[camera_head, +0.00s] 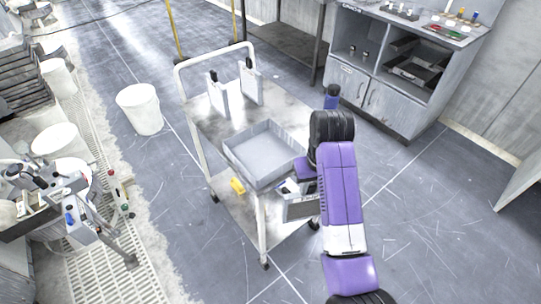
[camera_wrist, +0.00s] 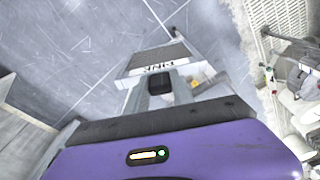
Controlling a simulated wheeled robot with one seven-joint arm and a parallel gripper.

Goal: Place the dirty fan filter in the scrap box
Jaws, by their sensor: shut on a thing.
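My gripper (camera_head: 291,188) is at the front right corner of the cart, partly hidden by my purple arm. It is shut on a grey framed piece with a dark face, seemingly the dirty fan filter (camera_head: 303,209), which hangs just outside the cart. In the wrist view my gripper (camera_wrist: 160,89) has a black block between its fingers, and a pale, lettered face with a dark edge, seemingly the filter (camera_wrist: 155,69), lies beyond them. An open grey box (camera_head: 247,173), possibly the scrap box, sits on the cart top, left of my gripper, and looks empty.
Two pale upright panels with black handles, one left (camera_head: 217,98) and one right (camera_head: 251,84), stand at the cart's back. A yellow object (camera_head: 237,186) shows below the box. A white bin (camera_head: 139,109) stands left. A cabinet (camera_head: 375,99) stands behind. Floor right of my arm is clear.

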